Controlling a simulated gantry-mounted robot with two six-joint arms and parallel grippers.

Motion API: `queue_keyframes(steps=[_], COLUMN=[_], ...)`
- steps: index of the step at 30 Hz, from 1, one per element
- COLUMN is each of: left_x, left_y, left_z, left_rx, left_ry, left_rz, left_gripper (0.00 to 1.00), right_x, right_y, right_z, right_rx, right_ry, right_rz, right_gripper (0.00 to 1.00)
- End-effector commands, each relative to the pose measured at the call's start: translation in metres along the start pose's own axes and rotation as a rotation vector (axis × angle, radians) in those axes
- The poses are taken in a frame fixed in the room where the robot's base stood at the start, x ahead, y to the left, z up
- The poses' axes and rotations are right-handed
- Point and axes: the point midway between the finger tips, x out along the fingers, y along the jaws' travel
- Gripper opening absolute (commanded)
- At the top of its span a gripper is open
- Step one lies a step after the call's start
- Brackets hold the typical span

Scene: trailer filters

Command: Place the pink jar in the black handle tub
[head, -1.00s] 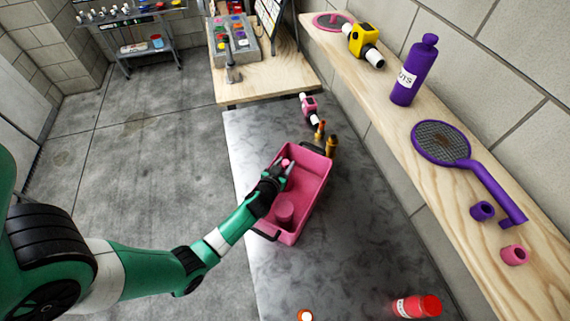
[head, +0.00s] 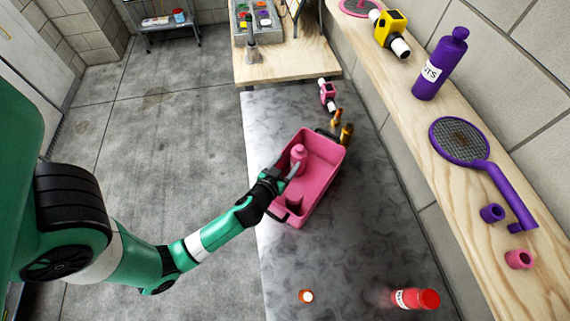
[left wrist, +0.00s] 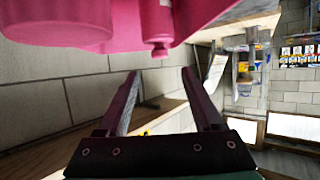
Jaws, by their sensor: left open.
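The pink tub (head: 328,178) with black handles stands on the grey table. A pink bottle-shaped jar (head: 299,155) is upright inside its far left part. A darker pink cylinder (head: 294,204) is in the near end. My left gripper (head: 292,173) is open and empty over the tub's left side, just on the near side of the jar. In the left wrist view the open fingers (left wrist: 160,76) show apart, with the jar's narrow end (left wrist: 158,35) past them, not touching, and the cylinder (left wrist: 65,25) at upper left. My right gripper is not in view.
Brown-and-black bottles (head: 345,132) and a pink-and-white item (head: 328,94) stand behind the tub. A red jar (head: 416,299) and an orange-white item (head: 306,297) are at the near table. A wooden shelf (head: 420,105) runs along the right. The table between is clear.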

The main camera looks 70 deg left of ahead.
Motion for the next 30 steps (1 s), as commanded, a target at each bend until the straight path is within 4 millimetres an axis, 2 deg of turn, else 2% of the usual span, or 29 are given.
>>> queue_keyframes(steps=[4,15,17,19,20,23,24,25,26,27,28,29,30], left_x=[-0.013,-0.014,-0.013,-0.009,-0.007,-0.007,-0.013,-0.021,-0.030,-0.047,-0.062,-0.080,-0.106], left_y=[0.000,0.000,0.004,0.017,0.026,0.071,0.093,0.110,0.126,0.146,0.159,0.171,0.185], left_z=[0.001,0.000,-0.007,-0.029,-0.044,-0.119,-0.158,-0.189,-0.220,-0.260,-0.290,-0.319,-0.356], left_rx=[0.001,-0.001,-0.005,-0.018,-0.027,-0.067,-0.087,-0.100,-0.112,-0.128,-0.138,-0.148,-0.159], left_ry=[-0.001,0.000,0.010,0.044,0.066,0.179,0.237,0.284,0.332,0.398,0.450,0.503,0.575], left_rz=[0.001,0.000,0.007,0.033,0.052,0.150,0.204,0.247,0.291,0.353,0.398,0.444,0.505], left_gripper=[0.67,0.67,0.67,0.67,0.67,0.67,0.67,0.67,0.67,0.67,0.67,0.67,0.67], right_x=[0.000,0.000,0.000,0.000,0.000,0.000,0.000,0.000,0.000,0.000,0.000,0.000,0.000], right_y=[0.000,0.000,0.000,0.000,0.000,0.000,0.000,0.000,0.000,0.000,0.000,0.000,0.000], right_z=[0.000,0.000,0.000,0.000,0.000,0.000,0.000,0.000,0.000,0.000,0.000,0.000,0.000], right_rx=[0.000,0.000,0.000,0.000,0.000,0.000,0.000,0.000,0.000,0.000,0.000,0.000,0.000], right_ry=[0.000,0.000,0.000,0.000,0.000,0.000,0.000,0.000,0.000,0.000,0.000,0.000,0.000], right_rz=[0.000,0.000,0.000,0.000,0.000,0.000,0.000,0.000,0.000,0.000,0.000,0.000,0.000], right_gripper=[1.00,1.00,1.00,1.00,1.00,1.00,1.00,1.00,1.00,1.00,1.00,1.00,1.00])
